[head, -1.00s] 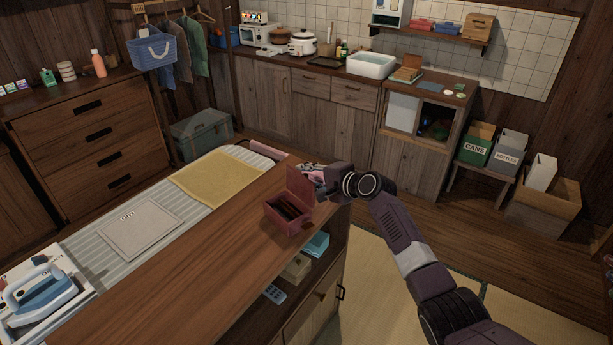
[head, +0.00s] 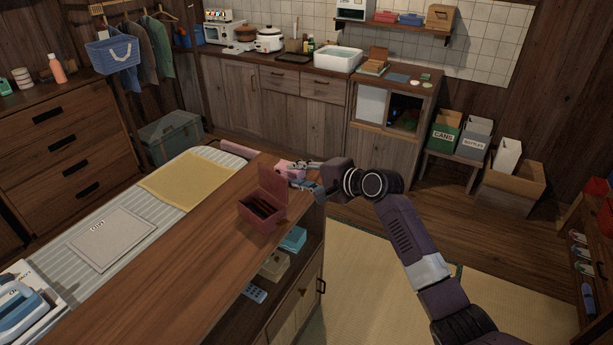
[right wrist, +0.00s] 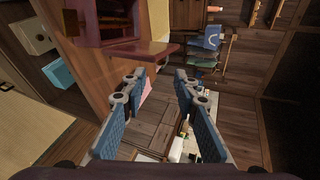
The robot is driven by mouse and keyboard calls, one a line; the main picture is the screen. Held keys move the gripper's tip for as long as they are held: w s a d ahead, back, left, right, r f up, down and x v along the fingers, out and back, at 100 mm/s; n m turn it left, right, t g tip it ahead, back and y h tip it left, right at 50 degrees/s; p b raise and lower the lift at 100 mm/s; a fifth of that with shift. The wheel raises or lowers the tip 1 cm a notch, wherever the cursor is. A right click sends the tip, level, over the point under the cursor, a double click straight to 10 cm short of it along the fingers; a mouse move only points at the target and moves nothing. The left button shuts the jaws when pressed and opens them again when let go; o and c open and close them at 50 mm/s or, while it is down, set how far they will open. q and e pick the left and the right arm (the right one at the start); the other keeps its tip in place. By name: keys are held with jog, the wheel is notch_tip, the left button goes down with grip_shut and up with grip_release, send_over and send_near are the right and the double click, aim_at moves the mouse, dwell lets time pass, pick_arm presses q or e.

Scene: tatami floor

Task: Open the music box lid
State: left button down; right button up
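The music box (head: 258,219) is a small dark red box near the right end of the wooden counter. Its lid (head: 272,184) stands raised at the back, and the dark inside shows. In the right wrist view the box (right wrist: 90,33) is at the top, with the lid (right wrist: 150,52) as a reddish panel sticking out to the right. My right gripper (head: 296,170) is just behind and to the right of the lid, seemingly apart from it. In the right wrist view its fingers (right wrist: 158,80) are spread with nothing between them. My left gripper is out of view.
A yellow cloth (head: 187,178) and a grey folder (head: 112,238) lie on the striped ironing surface. A pink object (head: 289,169) sits beside my right gripper. Shelves below the counter hold a teal box (head: 293,239) and a remote (head: 254,292). Tatami floor lies open at right.

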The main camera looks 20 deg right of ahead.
jog(key=v, duration=0.3)
jog(key=shift+f, duration=0.1)
jog(key=s+d+f+n+g+h, duration=0.1)
jog(key=s+d+f, duration=0.1)
jog(key=f, duration=0.9)
jog(key=s+d+f+g+h, duration=0.1)
jog(key=s+d+f+h, duration=0.15)
jog(key=f, duration=0.85)
jog(key=s+d+f+n+g+h, duration=0.1)
jog(key=s+f+n+g, duration=0.1)
jog(key=s+f, duration=0.65)
jog(key=s+f+n+g+h, duration=0.15)
jog(key=s+f, duration=0.45)
jog(key=f, duration=0.6)
jog(key=s+f+n+g, duration=0.1)
jog(key=s+f+n, duration=0.2)
jog(key=s+f, duration=0.6)
jog(key=s+f+n+g, duration=0.2)
jog(key=s+f, duration=0.3)
jog(key=s, duration=0.8)
jog(key=s+f+n+g, duration=0.1)
jog(key=s+f+n, duration=0.1)
jog(key=s, duration=0.9)
jog(key=s+a+f+n+g, duration=0.1)
jog(key=s+f+n, duration=0.2)
jog(key=s, duration=0.8)
jog(key=shift+s+a+f+h, duration=0.2)
jog(key=shift+a+f+h, duration=0.1)
jog(key=shift+f, duration=0.15)
